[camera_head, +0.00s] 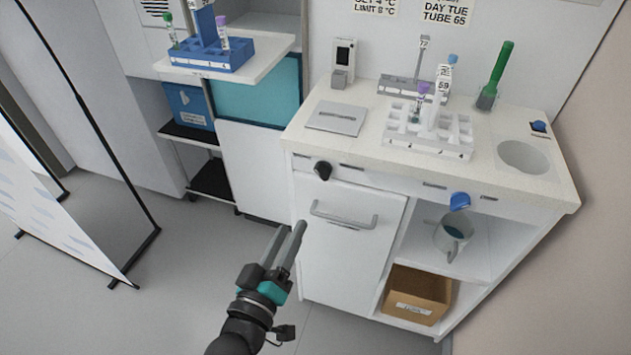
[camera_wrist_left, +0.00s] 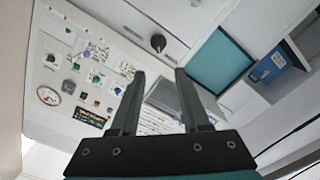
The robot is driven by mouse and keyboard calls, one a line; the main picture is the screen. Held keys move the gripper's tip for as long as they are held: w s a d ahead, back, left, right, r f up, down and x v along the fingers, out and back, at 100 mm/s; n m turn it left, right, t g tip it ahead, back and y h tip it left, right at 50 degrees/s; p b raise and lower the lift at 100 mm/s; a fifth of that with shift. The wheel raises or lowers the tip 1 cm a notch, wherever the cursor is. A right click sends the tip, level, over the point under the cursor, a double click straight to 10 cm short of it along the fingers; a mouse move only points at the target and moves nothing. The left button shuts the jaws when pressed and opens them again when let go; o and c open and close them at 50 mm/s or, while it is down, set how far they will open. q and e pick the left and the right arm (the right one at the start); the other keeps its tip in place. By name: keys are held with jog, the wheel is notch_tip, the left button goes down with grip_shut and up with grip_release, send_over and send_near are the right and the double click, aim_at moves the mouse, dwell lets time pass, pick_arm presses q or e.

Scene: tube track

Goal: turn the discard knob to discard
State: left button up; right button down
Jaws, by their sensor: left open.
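A black knob (camera_head: 323,169) sits on the front of the white counter at the left, above a cabinet door. It also shows in the left wrist view (camera_wrist_left: 158,43), beyond the fingertips. A blue knob (camera_head: 460,200) sits on the front at the right, above a shelf with a jug. Small labels lie beside both knobs; I cannot read which one says discard. My left gripper (camera_head: 294,228) is open and empty, in front of the cabinet door, below the black knob and apart from it. It shows in the left wrist view (camera_wrist_left: 160,75). My right gripper is not in view.
The door handle (camera_head: 343,216) juts out near my left gripper. A grey jug (camera_head: 453,236) and a cardboard box (camera_head: 416,294) stand on the right shelves. A white tube rack (camera_head: 428,147) is on the counter.

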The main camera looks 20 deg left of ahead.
pick_arm(q)
jog(key=b, duration=0.2)
send_near(318, 173)
jog(key=w, duration=0.3)
jog(key=w+b, duration=0.1)
jog(key=w, duration=0.3)
jog(key=shift+w+d, duration=0.1)
jog(key=shift+w, duration=0.7)
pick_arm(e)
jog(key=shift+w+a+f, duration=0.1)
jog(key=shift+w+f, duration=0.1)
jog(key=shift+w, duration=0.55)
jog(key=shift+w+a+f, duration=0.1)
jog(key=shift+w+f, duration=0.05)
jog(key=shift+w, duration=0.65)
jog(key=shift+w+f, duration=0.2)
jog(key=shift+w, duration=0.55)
pick_arm(q)
grip_shut()
